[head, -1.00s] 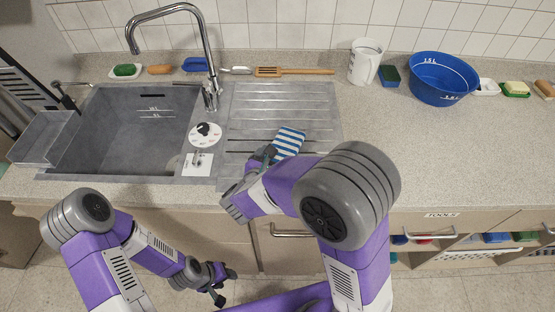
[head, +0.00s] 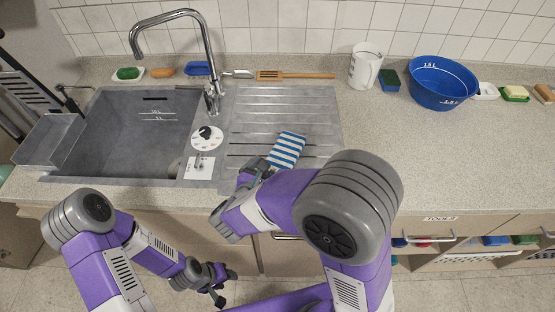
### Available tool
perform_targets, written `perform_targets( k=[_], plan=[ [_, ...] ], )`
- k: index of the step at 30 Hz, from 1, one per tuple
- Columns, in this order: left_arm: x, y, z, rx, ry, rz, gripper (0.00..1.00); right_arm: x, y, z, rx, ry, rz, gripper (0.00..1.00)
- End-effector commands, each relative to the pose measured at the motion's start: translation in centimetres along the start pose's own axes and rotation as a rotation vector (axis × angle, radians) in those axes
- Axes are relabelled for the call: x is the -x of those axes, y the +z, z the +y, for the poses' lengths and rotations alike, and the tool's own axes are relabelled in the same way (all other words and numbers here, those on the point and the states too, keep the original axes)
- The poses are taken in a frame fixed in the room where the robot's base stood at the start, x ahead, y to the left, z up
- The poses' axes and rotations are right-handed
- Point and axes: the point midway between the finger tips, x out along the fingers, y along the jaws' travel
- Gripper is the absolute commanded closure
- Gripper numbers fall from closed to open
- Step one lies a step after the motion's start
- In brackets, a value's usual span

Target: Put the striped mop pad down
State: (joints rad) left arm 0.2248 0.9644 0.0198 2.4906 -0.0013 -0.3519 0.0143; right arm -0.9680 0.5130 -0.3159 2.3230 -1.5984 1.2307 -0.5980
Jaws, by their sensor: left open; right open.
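The blue and white striped mop pad (head: 287,150) lies on the ribbed metal drainboard (head: 285,105), near its front edge. My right gripper (head: 258,167) is just left of and in front of the pad, open and with a small gap to it. Its fingers are partly hidden by my own wrist. My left gripper (head: 219,284) is open and empty, low in front of the cabinet, well below the counter.
The grey sink (head: 130,130) with a tall tap (head: 208,60) is left of the drainboard. A white jug (head: 364,66) and a blue basin (head: 442,82) stand at the back right. A wooden spatula (head: 294,75) lies behind the drainboard.

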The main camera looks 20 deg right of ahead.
Motion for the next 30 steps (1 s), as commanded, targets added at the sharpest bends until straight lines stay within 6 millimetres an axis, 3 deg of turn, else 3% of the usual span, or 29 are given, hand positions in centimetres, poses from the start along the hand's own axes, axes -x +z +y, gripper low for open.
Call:
perform_targets(
  k=[6,12,30],
  plan=[
    [1.3,0.1,0.5,0.0,0.0,0.0,0.52,4.7,0.2,0.0,0.002,0.002,-0.001,0.0],
    [1.8,0.1,0.7,0.0,0.0,0.0,0.52,7.0,0.1,0.0,0.001,0.0,0.0,0.0],
    [1.8,0.1,0.7,0.0,0.0,0.0,0.52,7.4,0.0,0.0,0.001,-0.001,0.0,0.0]
  ],
)
